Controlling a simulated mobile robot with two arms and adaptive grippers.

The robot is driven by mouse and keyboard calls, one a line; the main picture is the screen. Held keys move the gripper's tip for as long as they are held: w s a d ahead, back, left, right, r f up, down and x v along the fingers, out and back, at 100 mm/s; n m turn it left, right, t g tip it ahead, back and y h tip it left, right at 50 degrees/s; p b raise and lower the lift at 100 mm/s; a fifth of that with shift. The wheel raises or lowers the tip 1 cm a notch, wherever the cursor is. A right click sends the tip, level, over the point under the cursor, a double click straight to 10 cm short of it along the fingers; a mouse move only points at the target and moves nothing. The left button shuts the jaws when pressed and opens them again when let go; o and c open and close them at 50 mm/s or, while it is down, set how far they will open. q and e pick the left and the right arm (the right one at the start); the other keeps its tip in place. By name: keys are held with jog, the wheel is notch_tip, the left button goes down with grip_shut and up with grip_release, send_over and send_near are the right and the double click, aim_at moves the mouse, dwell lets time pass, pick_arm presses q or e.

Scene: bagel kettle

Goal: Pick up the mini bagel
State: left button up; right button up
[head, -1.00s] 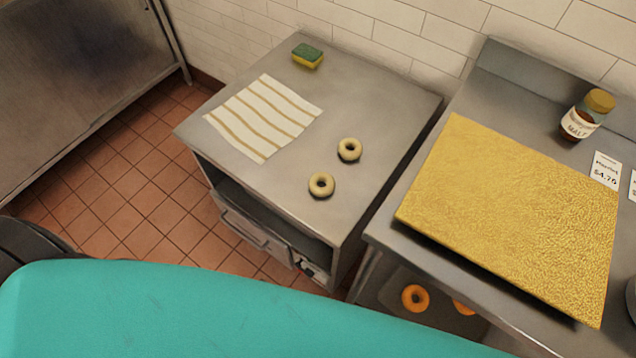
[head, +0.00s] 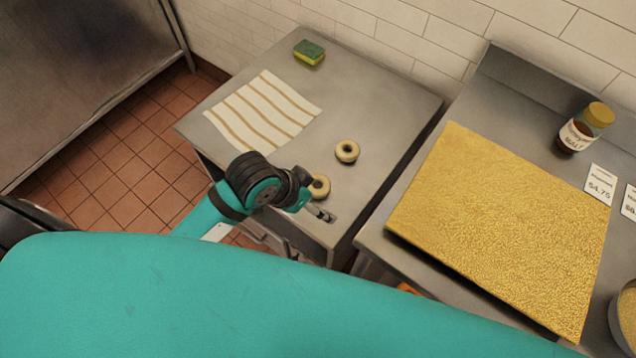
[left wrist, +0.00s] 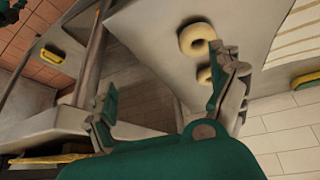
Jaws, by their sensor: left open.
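Two pale mini bagels lie flat on the steel counter. The nearer bagel (head: 320,186) is partly covered by my left arm in the head view; the farther bagel (head: 347,151) is in full view. In the left wrist view the nearer bagel (left wrist: 197,39) is whole, and the farther one (left wrist: 204,75) is partly behind a finger. My left gripper (head: 324,212) is just to the near side of the nearer bagel, by the counter's front edge. Its fingers (left wrist: 162,72) are apart with nothing between them.
A striped cloth (head: 262,112) and a sponge (head: 309,52) lie farther back on the counter (head: 385,110). To the right, a yellow board (head: 500,225) covers much of another steel table, with a jar (head: 583,128) and price cards (head: 600,184) behind it.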

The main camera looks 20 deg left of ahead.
pick_arm(q)
jog(key=w+d+r+m+g, duration=0.1)
jog(key=w+r+m, duration=0.2)
jog(key=w+r, duration=0.1)
jog(key=m+g+y, duration=0.1)
jog(key=g, duration=0.1)
send_near(317, 183)
jog(key=d+f, duration=0.1)
jog(key=s+f+p, duration=0.1)
jog(key=shift+s+d+f, duration=0.15)
jog(key=shift+d+f, duration=0.15)
jog(key=shift+d, duration=0.1)
jog(key=shift+w+a+p+x, duration=0.1)
jog(key=shift+w+x, duration=0.05)
jog(key=shift+x, duration=0.75)
jog(key=shift+w+a+p+x, duration=0.1)
jog(key=shift+w+x, duration=0.05)
jog(key=shift+x, duration=0.75)
jog(key=shift+w+a+p+x, duration=0.1)
jog(key=shift+w+x, duration=0.05)
jog(key=shift+x, duration=0.7)
jog(key=shift+d, duration=0.1)
pick_arm(e)
jog(key=shift+d+r, duration=0.15)
jog(key=shift+r, duration=0.65)
pick_arm(q)
jog(key=shift+c, duration=0.2)
